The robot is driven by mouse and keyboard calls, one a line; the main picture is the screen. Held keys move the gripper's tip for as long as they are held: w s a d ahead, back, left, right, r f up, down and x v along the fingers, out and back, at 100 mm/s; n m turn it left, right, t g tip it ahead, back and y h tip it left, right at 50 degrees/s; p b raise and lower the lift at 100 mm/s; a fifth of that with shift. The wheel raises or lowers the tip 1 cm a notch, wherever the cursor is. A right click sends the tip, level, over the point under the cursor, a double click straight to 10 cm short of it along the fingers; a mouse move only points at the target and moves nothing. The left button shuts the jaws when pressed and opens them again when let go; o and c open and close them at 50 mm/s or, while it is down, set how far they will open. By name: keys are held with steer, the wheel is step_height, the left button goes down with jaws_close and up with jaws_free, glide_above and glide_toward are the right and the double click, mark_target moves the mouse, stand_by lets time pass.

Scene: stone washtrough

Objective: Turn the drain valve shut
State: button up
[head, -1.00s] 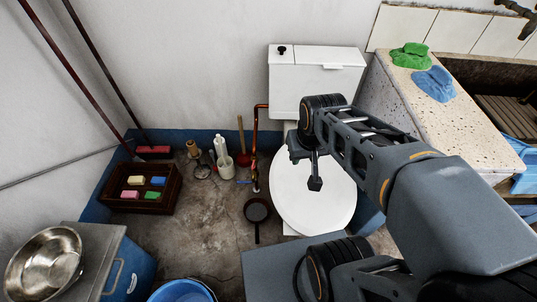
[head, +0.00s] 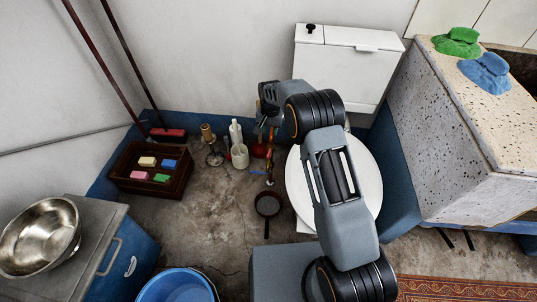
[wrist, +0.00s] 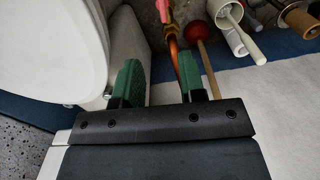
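A brass valve fitting (head: 270,168) sits low on the copper pipe beside the toilet in the head view, with a small blue piece showing at its left. Which way its handle points is too small to tell. In the wrist view the copper pipe (wrist: 174,50) rises between and beyond my fingers, with a pinkish-red piece (wrist: 163,10) at the top edge; I cannot tell whether that is the valve's handle. My gripper (wrist: 160,82) has its two green fingers apart, with nothing between them. In the head view my gripper (head: 267,98) is beside the cistern, above the valve, its fingertips unclear.
The white toilet (head: 350,65) stands right of the pipe. A red plunger (head: 259,150), a brush holder (head: 240,156) and bottles stand to the left. A pan (head: 267,206) lies in front. A brown crate (head: 126,180) holds coloured blocks. The stone trough (head: 450,150) is at right.

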mark_target(269, 152)
step_height(269, 152, down, 15)
steer(key=b, duration=0.4)
steer(key=shift+w+a+r, duration=0.1)
steer(key=shift+w+a, duration=0.05)
steer(key=shift+c, duration=0.4)
jaws_close()
